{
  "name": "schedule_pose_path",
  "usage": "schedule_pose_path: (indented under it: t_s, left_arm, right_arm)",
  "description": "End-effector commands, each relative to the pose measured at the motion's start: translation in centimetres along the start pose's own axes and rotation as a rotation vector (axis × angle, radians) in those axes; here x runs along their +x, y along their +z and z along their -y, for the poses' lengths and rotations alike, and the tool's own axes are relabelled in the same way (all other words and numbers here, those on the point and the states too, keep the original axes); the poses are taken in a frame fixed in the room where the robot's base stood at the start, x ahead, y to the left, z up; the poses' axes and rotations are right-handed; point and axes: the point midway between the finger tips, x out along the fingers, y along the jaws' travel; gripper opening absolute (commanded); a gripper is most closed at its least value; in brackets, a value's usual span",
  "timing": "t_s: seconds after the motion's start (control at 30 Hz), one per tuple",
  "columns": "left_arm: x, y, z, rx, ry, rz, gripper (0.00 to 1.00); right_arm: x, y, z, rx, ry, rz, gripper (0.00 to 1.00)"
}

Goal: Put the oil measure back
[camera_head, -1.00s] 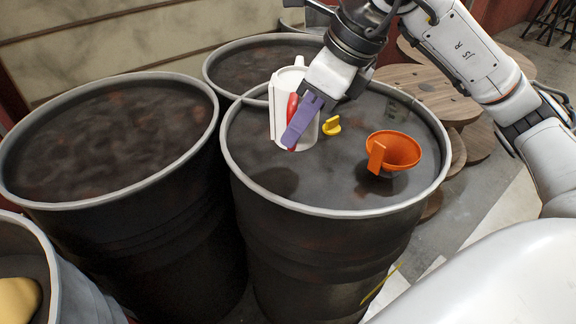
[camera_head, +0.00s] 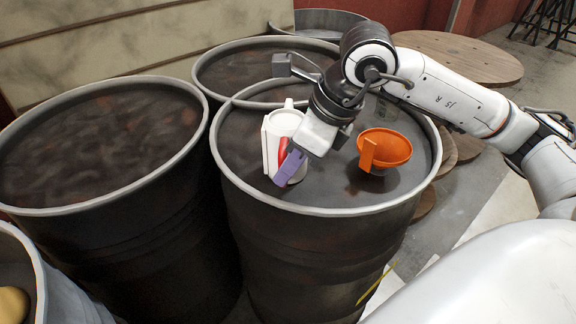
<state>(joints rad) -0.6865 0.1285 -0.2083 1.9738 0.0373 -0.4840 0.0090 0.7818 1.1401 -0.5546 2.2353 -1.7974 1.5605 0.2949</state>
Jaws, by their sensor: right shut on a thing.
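The oil measure, a white jug (camera_head: 270,142) with a red strip on its side, is over the top of the middle front drum (camera_head: 330,211). It looks roughly upright. My right gripper (camera_head: 287,166), with purple fingers, is shut on the red part at the jug's right side. The jug's base is low over the drum top; I cannot tell whether it touches. The fingers and wrist hide part of the jug. My left gripper is not in view.
An orange funnel (camera_head: 393,146) sits on the same drum, right of my right gripper. More dark drums stand at the left (camera_head: 95,140) and behind (camera_head: 225,70). A yellow thing (camera_head: 12,303) shows at the lower left. Wooden discs (camera_head: 470,58) lie at the right.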

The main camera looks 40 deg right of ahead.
Motion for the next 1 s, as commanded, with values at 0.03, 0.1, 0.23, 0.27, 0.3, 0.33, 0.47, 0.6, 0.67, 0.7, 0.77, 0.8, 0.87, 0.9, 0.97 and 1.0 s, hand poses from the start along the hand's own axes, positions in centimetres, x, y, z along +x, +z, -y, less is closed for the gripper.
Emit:
schedule_pose_path:
  t_s: [0.03, 0.1, 0.23, 0.27, 0.3, 0.33, 0.47, 0.6, 0.67, 0.7, 0.77, 0.8, 0.87, 0.9, 0.97, 1.0]
  left_arm:
    - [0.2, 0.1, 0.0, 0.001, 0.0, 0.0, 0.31]
    - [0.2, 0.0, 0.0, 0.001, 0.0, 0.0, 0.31]
    - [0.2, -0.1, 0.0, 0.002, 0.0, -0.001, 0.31]
    - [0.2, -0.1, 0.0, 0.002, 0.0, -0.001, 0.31]
    - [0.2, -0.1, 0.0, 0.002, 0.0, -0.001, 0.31]
    - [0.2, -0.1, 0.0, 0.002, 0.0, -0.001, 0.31]
    - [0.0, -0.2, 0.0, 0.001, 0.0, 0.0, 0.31]
    - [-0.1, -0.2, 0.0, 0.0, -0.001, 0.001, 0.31]
    - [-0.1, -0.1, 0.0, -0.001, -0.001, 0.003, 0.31]
    - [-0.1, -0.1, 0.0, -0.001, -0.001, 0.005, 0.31]
    - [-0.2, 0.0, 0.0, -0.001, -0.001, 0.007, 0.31]
    - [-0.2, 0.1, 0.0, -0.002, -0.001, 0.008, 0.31]
    - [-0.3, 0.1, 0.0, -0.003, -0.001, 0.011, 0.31]
    - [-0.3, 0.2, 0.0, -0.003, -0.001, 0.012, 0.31]
    - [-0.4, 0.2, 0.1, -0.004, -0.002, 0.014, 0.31]
    - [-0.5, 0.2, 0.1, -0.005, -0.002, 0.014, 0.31]
  right_arm:
    - [0.1, -0.1, 0.0, 0.0, 0.0, 0.0, 0.15]
    - [0.1, 0.0, 0.0, 0.0, 0.0, 0.0, 0.27]
    - [0.1, 0.0, 0.0, 0.0, 0.0, 0.0, 0.31]
    - [0.1, 0.0, 0.0, 0.001, 0.0, 0.0, 0.31]
    - [0.1, 0.0, 0.0, 0.0, 0.001, 0.0, 0.31]
    - [0.1, 0.0, 0.0, 0.0, 0.001, 0.0, 0.31]
    - [-0.2, 0.1, 0.0, 0.0, 0.001, 0.0, 0.31]
    - [-1.6, 0.2, 0.1, 0.0, -0.002, 0.003, 0.31]
    - [-2.7, 0.2, 0.1, 0.0, -0.003, 0.003, 0.31]
    - [-3.6, 0.2, 0.1, -0.001, -0.005, 0.004, 0.31]
    - [-5.0, 0.2, 0.1, 0.0, -0.004, 0.004, 0.31]
    - [-5.9, 0.2, 0.1, 0.0, -0.005, 0.004, 0.31]
    - [-7.2, 0.2, 0.1, 0.001, -0.003, 0.004, 0.31]
    - [-8.1, 0.2, 0.1, 0.001, -0.004, 0.004, 0.31]
    - [-9.2, 0.2, 0.1, 0.001, -0.004, 0.004, 0.31]
    - [-9.9, 0.2, 0.1, 0.001, -0.003, 0.002, 0.31]
